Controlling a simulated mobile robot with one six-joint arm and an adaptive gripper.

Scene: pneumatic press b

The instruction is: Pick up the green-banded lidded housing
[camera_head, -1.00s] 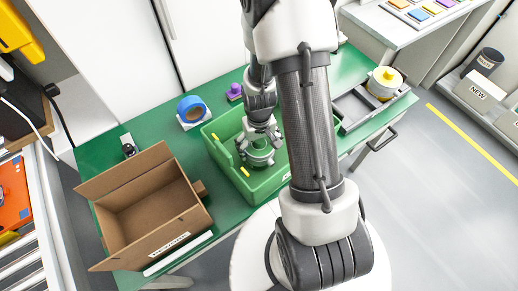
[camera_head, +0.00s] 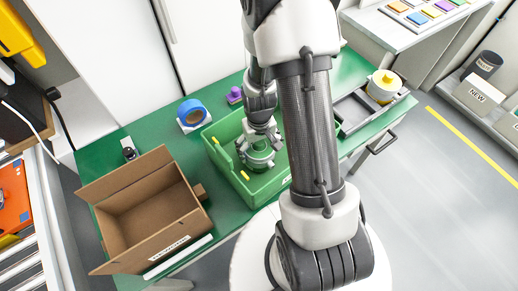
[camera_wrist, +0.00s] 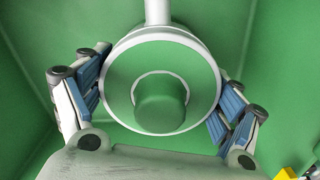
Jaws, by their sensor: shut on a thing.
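The lidded housing (camera_wrist: 120,83) fills the middle of the wrist view, seen from above. It has a round green top, a pale rim, a green knob in the middle and a pale pipe-like part at its far side. My gripper (camera_wrist: 162,100) has its blue-padded fingers against the left and right of the rim, shut on the housing. In the head view my gripper (camera_head: 257,157) is down inside a green bin (camera_head: 226,172), and the housing is mostly hidden under it. I cannot tell whether the housing touches the bin floor.
An open cardboard box (camera_head: 150,212) stands left of the bin on the green table (camera_head: 100,158). Behind are a blue tape roll (camera_head: 192,112) and a purple part (camera_head: 235,95). The bin walls surround my gripper closely.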

